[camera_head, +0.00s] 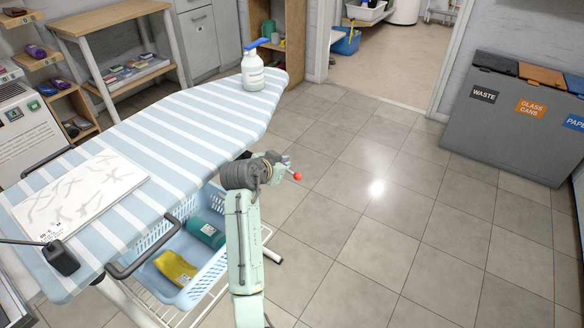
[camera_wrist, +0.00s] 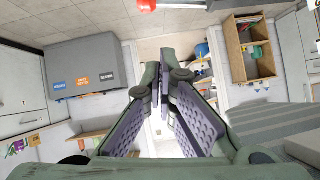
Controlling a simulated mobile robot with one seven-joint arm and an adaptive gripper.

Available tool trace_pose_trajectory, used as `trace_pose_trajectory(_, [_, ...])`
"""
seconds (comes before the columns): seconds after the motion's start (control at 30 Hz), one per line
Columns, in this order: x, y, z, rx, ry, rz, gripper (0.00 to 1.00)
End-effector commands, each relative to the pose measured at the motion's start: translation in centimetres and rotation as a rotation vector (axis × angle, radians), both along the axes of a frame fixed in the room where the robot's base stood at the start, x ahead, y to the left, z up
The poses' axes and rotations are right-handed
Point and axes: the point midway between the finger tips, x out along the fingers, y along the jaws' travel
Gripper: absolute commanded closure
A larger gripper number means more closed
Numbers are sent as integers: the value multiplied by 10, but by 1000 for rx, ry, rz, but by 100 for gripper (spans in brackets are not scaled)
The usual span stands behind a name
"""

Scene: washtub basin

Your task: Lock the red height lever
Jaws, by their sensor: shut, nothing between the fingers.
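The red height lever shows as a red ball knob (camera_head: 297,176) on a short grey rod beside the right edge of the ironing board (camera_head: 205,115). In the wrist view the red knob (camera_wrist: 147,4) and its rod are cut off by the top edge. My gripper (camera_head: 279,162) is by the board's edge, next to the knob in the picture. In the wrist view my gripper (camera_wrist: 163,75) has its fingers closed together and empty, with the knob beyond the tips. I cannot tell whether it touches the lever. The lever's base is hidden.
A white pump bottle (camera_head: 252,72) stands on the board's far end. A patterned sheet (camera_head: 78,195) lies at the near left. Grey waste bins (camera_head: 505,120) stand at the right. The tiled floor between is clear.

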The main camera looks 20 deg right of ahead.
Motion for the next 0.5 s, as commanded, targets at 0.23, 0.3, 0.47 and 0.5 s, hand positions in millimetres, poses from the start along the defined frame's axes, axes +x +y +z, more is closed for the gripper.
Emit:
trace_pose_trajectory(0.23, [32,-34,-28,1,3,-2,100])
trace_pose_trajectory(0.3, [41,-42,-35,1,2,-3,100])
trace_pose_trajectory(0.47, [48,-43,-60,1,2,0,100])
trace_pose_trajectory(0.5, [49,-44,-64,1,2,0,100])
